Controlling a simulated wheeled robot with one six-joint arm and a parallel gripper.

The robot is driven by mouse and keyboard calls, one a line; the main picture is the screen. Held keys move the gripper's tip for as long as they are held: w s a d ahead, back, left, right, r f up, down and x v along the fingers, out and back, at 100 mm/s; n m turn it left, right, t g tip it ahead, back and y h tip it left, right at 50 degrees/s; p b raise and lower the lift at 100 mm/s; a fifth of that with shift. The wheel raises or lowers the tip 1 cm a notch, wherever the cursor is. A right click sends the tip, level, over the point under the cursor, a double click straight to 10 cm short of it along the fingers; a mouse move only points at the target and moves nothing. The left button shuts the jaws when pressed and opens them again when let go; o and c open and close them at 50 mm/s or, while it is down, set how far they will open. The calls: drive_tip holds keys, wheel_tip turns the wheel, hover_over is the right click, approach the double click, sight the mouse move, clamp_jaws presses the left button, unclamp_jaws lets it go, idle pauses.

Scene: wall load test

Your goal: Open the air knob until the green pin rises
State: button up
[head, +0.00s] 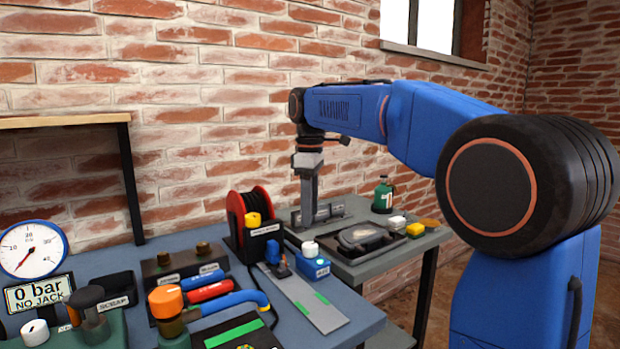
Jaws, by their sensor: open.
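My gripper (308,210) points down at the back of the grey table, beside a metal bracket or plate; its jaws are seen edge-on and nothing shows between them. A small blue box (314,266) with a white knob (310,248) on top stands in front of it and lower in the picture; its label is too small to read. Other knobs are an orange one (166,300) on a green body and a white one (35,331) at the front left. I cannot tell which is the air knob. I cannot make out a green pin.
A hose reel (249,215), a dark oval part on a tray (362,238) and a green bottle (383,195) stand near the arm. A gauge (32,249) with a "0 bar, NO JACK" sign (38,294) is at left. A brick wall (220,90) closes the back.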

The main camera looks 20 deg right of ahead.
wheel_tip(320, 180, up, 9)
drive_tip(key=shift+f, duration=0.2)
idle(0.3)
drive_tip(key=s+d+f+m+t, duration=0.1)
drive_tip(key=s+d+f+m, duration=0.15)
drive_tip(key=s+f, duration=0.45)
drive_tip(key=s+d+f+m+t, duration=0.15)
drive_tip(key=s+f+m, duration=0.25)
drive_tip(key=s, duration=0.6)
drive_tip(key=s+d+f+m+t, duration=0.2)
drive_tip(key=s+f+m, duration=0.3)
drive_tip(key=s+f, duration=1.1)
wheel_tip(320, 180, down, 4)
drive_tip(key=shift+s+d+r+m, duration=0.15)
drive_tip(key=shift+d+r+m, duration=0.05)
drive_tip(key=shift+d+m, duration=0.2)
idle(2.6)
